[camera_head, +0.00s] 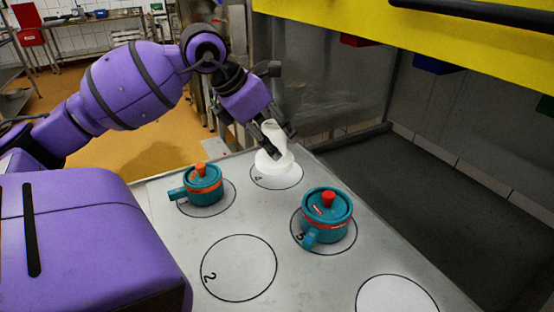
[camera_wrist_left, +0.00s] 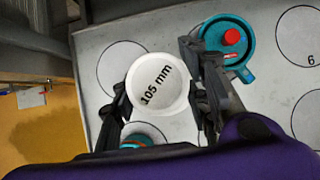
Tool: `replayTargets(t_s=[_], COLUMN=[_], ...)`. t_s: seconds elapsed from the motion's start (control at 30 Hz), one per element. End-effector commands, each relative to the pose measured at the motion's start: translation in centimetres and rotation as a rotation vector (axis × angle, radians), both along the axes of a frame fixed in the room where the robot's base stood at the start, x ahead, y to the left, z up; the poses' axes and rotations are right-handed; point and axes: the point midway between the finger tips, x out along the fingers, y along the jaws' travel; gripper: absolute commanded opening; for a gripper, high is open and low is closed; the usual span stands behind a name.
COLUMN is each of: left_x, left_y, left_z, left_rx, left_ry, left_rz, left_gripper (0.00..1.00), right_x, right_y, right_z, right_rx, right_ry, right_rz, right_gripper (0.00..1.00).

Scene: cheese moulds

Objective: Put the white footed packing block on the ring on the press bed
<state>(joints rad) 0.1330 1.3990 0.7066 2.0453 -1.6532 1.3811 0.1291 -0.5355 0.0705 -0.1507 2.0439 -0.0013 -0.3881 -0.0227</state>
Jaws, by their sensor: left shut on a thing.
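The white footed packing block (camera_head: 273,162) is upright, with a round body and a wider foot. My left gripper (camera_head: 277,136) is shut on its body from above. In the left wrist view the block (camera_wrist_left: 158,88) sits between the two fingers (camera_wrist_left: 163,105), its top marked "105 mm". In the head view its foot overlaps the ring marked 4 (camera_head: 278,183) on the pale press bed (camera_head: 165,235). I cannot tell whether the foot touches the bed. In the left wrist view part of a ring (camera_wrist_left: 103,72) shows beside the block. My right gripper is not in view.
A teal pot (camera_head: 206,190) with an orange knob stands left of the block. Another teal pot (camera_head: 325,225) with a red knob stands on ring 5, nearer. Ring 2 (camera_head: 240,267) and a ring at lower right (camera_head: 397,297) are empty. A yellow beam (camera_head: 330,20) crosses above.

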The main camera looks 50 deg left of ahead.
Motion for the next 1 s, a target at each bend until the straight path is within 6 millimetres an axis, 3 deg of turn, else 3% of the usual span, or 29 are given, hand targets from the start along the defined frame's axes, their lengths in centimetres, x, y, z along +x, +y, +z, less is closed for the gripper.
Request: replayTargets(t_s=[0.33, 0.5, 0.87, 1.0], left_x=[6.0, 7.9, 9.6, 9.6], left_y=[5.5, 7.3, 8.9, 8.9], left_z=[-3.4, -6.7, -9.5, -11.6], left_rx=[-0.003, -0.004, -0.002, -0.003], left_ry=[-0.002, -0.002, -0.001, 0.0], left_rz=[0.005, 0.003, 0.001, -0.001], left_gripper=[0.04, 0.04, 0.04, 0.04], right_x=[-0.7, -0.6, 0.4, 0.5], right_y=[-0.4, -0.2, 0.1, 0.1], right_z=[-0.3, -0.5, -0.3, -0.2], right_rx=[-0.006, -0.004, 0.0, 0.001], right_ry=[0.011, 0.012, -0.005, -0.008], right_rz=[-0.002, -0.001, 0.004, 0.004], right_gripper=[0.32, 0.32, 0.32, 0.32])
